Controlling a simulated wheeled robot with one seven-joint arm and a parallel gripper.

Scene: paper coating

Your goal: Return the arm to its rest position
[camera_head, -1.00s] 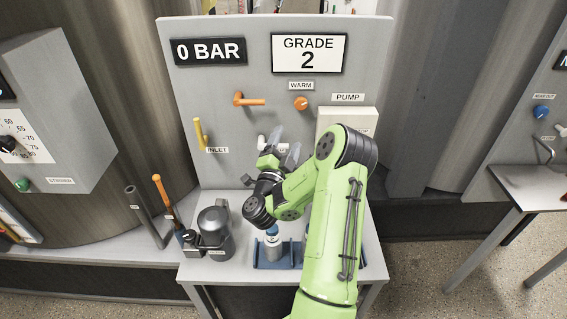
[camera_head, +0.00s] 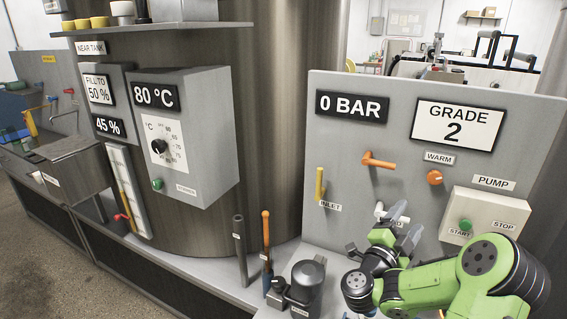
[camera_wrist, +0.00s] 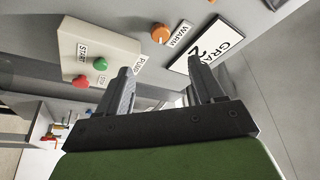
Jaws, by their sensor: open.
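My gripper (camera_head: 401,229) is at the lower right of the head view, in front of the grey pump panel (camera_head: 337,170). Its fingers are apart and point up toward the panel. In the wrist view my gripper (camera_wrist: 160,82) shows two dark fingers spread with nothing between them. Beyond them are the white pump box (camera_wrist: 108,50), the orange warm knob (camera_wrist: 161,35) and the grade sign (camera_wrist: 210,48). The fingers partly cover a white handle (camera_head: 379,212) on the panel in the head view. My green arm is bent at the lower right corner.
A dark grey motor-like unit (camera_head: 307,284) stands left of my gripper on the bench. An orange-handled lever (camera_head: 266,238) and a dark upright rod (camera_head: 240,245) stand farther left. The tank control box (camera_head: 187,130) juts out at left. The yellow inlet handle (camera_head: 320,185) sticks out of the panel.

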